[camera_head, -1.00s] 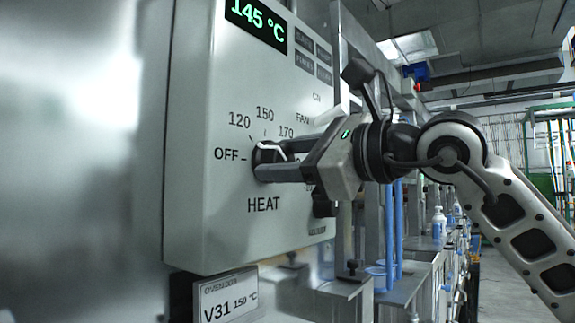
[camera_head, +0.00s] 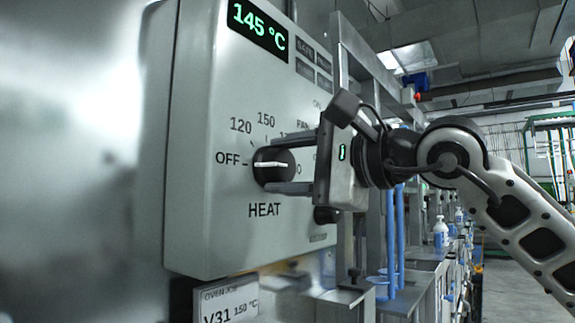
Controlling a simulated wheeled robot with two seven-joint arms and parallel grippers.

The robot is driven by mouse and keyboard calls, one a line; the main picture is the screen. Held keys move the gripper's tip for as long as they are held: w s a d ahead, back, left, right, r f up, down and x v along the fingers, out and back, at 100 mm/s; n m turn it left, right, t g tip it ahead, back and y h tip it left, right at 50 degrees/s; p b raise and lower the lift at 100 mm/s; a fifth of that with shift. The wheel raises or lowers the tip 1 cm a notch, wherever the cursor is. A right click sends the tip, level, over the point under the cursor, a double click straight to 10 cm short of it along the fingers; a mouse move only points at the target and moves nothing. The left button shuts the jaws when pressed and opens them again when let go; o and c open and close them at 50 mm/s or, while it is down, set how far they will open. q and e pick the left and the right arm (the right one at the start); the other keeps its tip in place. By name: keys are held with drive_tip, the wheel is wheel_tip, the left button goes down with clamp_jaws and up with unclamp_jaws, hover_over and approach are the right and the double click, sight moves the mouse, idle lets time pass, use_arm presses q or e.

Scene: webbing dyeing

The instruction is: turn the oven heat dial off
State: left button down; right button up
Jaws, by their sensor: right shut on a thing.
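The black heat dial (camera_head: 270,176) is on the front of the grey oven control box (camera_head: 215,225), above the word HEAT. Its white pointer line lies level, in line with the OFF mark on its left. My right gripper (camera_head: 272,165) reaches in from the right, with one finger above the dial and one below it. It is shut on the dial, and the fingers hide part of the scale on the right. The green display (camera_head: 258,24) reads 145 °C. My left gripper is not in view.
A second, smaller black knob (camera_head: 326,215) sits low on the box, just below my right gripper. Small grey buttons (camera_head: 313,67) are at the upper right. A V31 150 °C label (camera_head: 229,303) is below the box. Blue tubes and bottles stand further right.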

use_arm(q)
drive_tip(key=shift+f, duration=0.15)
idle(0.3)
use_arm(e)
drive_tip(key=o, duration=1)
drive_tip(key=shift+s+d, duration=0.1)
drive_tip(key=shift+s+d, duration=0.15)
drive_tip(key=shift+d, duration=0.15)
use_arm(q)
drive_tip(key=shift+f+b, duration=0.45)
drive_tip(key=shift+b, duration=0.9)
use_arm(e)
drive_tip(key=v, duration=1.5)
